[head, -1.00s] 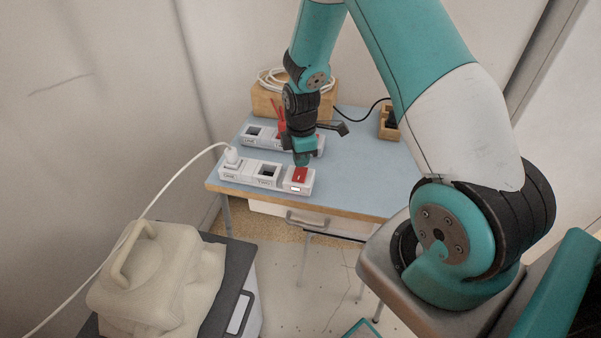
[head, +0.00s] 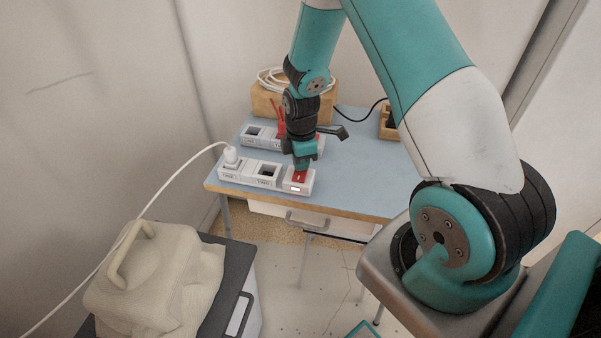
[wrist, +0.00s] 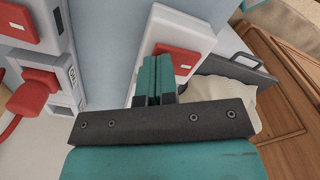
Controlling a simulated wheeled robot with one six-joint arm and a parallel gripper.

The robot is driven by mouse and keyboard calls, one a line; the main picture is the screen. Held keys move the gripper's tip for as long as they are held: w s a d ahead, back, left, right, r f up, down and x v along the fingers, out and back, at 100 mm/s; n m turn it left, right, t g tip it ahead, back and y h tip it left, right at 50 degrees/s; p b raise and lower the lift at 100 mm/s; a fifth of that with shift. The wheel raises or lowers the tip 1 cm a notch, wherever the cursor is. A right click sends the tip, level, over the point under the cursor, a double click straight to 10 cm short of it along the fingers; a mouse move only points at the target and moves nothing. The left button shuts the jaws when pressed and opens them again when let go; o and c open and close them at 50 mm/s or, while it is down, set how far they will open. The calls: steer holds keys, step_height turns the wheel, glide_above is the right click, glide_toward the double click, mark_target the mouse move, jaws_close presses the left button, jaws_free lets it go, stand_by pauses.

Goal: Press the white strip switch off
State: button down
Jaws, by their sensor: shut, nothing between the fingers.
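The nearer white power strip (head: 235,173) lies along the front edge of the blue table, with a white plug (head: 232,157) in its left end. Its red rocker switch (head: 300,177) is at the right end, with a small light label on the strip below it. My gripper (head: 301,166) is shut and empty, pointing down over that switch. In the wrist view the closed teal fingertips (wrist: 158,64) overlap the red switch (wrist: 183,60) and hide part of it. I cannot tell whether they touch it.
A second strip (head: 257,143) lies behind, with a red plug; its red switch (wrist: 38,18) shows in the wrist view. A wooden box (head: 265,103) with coiled white cable stands behind it. A beige container (head: 150,275) stands front left.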

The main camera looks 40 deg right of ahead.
steer(key=shift+f, duration=0.25)
steer(key=shift+r, duration=0.1)
steer(key=shift+r+p, duration=2.7)
steer(key=shift+r, duration=0.75)
